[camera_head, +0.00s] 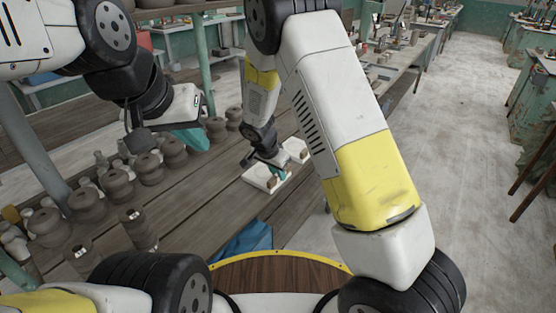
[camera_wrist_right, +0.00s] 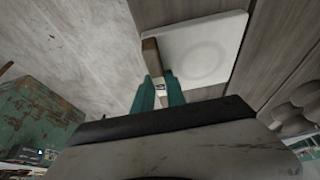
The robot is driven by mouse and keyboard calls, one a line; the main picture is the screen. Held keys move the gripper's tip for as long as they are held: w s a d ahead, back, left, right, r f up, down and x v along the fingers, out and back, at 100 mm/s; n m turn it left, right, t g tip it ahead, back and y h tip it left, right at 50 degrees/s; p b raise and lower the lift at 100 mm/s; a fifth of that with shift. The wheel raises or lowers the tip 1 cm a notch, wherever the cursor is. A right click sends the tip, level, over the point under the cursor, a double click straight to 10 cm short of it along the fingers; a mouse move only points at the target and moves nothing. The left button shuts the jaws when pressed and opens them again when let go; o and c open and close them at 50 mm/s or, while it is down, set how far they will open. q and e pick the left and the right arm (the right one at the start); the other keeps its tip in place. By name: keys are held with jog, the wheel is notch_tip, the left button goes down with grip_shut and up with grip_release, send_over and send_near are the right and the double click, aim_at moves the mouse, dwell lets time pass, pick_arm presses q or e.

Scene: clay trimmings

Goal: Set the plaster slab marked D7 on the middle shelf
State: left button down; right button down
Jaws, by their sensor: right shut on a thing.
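A white plaster slab (camera_head: 258,180) with a small brown block at its edge is at the bench's right side. My right gripper (camera_head: 280,172) is at this slab. In the right wrist view the slab (camera_wrist_right: 205,45) shows a faint round mark, and the teal fingers of my right gripper (camera_wrist_right: 160,92) are shut on the brown block at its edge. A small pale tag shows between the fingers; I cannot read D7 on it. A second white slab (camera_head: 296,149) lies just behind. My left gripper (camera_head: 190,141) hangs over the pots, its jaw opening unclear.
Several brown clay pots (camera_head: 117,184) stand in rows along the left of the wooden bench (camera_head: 205,195). A green post (camera_head: 200,65) rises behind. A blue cloth-like item (camera_head: 245,240) is near the front edge. The concrete floor (camera_head: 455,130) at right is open.

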jog(key=c, duration=1.4)
grip_release()
jog(key=shift+f, duration=0.1)
jog(key=shift+o, duration=0.2)
jog(key=v, duration=1.1)
jog(key=s+d+r+n+y, duration=0.1)
jog(key=s+d+r+y, duration=0.15)
jog(key=d+r, duration=0.45)
jog(key=s+d+r+n+t+y, duration=0.1)
jog(key=s+d+r+n, duration=0.2)
jog(key=s+r, duration=0.3)
jog(key=s+d+r+n+t+y, duration=0.1)
jog(key=s+d+r+n, duration=0.2)
jog(key=s, duration=1.1)
jog(key=shift+d+r+n, duration=0.4)
jog(key=shift+d+r, duration=1.2)
jog(key=shift+r, duration=0.3)
jog(key=shift+s+y, duration=0.1)
jog(key=shift+y, duration=0.15)
